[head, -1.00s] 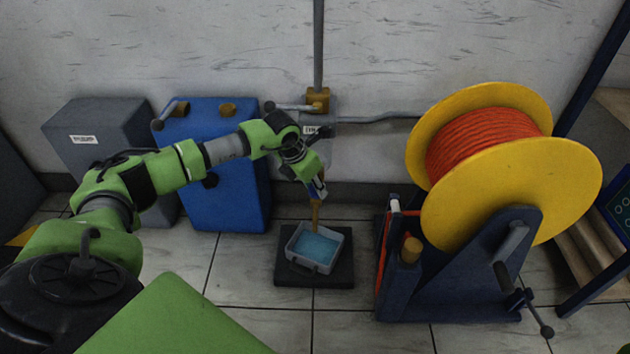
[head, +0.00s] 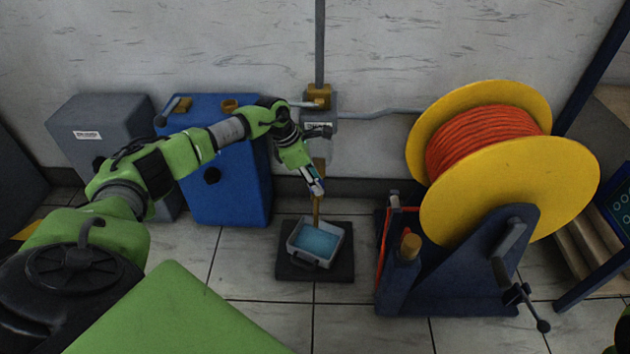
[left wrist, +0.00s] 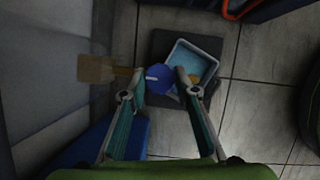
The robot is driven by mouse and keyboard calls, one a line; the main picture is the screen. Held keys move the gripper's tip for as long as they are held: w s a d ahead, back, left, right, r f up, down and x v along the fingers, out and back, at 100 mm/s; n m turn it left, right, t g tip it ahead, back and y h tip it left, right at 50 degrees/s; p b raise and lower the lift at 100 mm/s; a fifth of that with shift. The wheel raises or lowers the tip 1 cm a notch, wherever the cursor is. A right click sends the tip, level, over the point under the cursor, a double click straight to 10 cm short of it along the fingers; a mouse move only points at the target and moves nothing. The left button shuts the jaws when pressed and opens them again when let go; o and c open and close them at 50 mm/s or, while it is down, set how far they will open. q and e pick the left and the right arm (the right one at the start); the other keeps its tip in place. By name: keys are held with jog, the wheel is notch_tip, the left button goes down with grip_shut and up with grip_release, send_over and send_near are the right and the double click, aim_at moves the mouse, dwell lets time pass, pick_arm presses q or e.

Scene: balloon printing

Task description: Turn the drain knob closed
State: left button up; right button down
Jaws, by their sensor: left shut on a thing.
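The blue drain knob (left wrist: 160,82) has a white mark and sits between the fingertips of my left gripper (left wrist: 160,77) in the left wrist view. The gripper is shut on it. In the head view my left gripper (head: 315,184) is at the brass drain pipe (head: 317,210), and its fingers largely hide the knob. The pipe points down over a grey tray (head: 298,258) of blue water on a dark base. The mark lies nearly level across the wrist picture. My right gripper is not in view.
A blue cabinet (head: 235,180) and a grey box (head: 88,115) stand left along the wall. A yellow spool (head: 560,190) of orange hose on a dark blue stand (head: 460,285) is at the right. The tiled floor in front of the tray is clear.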

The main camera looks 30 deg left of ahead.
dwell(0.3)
pick_arm(q)
jog(key=o, duration=1.1)
jog(key=shift+a+r, duration=0.1)
jog(key=v, duration=1.1)
jog(key=shift+r, duration=0.3)
jog(key=shift+s, duration=0.15)
